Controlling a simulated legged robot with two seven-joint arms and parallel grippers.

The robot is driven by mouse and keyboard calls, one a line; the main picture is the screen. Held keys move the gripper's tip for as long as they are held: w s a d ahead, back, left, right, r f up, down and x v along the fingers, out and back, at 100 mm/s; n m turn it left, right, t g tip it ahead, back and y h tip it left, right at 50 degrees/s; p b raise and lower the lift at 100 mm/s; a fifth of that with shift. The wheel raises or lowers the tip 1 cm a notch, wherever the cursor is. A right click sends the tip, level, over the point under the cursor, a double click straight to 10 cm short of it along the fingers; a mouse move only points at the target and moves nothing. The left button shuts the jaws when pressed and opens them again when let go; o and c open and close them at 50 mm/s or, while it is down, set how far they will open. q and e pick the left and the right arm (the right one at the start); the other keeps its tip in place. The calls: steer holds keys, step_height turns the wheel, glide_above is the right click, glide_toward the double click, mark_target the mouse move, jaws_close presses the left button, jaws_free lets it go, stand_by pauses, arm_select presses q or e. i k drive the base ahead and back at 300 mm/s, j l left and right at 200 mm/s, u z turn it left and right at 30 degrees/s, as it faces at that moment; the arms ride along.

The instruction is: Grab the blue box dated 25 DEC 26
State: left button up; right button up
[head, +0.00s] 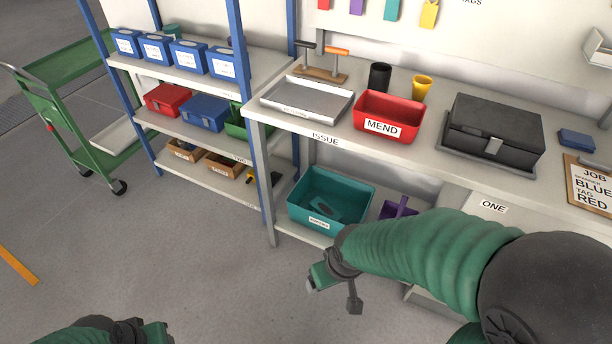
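Several blue boxes with white labels stand in a row on the top shelf of the blue-post rack at the upper left: a leftmost box (126,41), a second box (155,48), a third box (188,56) and a rightmost box (222,63). The label print is too small to read, so I cannot tell which is dated 25 DEC 26. My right gripper (335,288) is open and empty in front of the bench, well below and right of the boxes. My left gripper (155,334) is at the bottom edge, partly cut off, far from the boxes.
Red and blue cases (205,113) sit on the middle shelf. The bench (260,112) holds a metal tray (307,99), a red MEND bin (388,117) and a black case (492,131). A teal bin (331,201) sits beneath. A green cart (75,105) stands left.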

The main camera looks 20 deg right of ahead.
mark_target(125, 41)
steer(key=i+j+z, duration=0.3)
steer(key=j, duration=0.95)
steer(key=j+z, duration=0.35)
steer(key=j, duration=0.85)
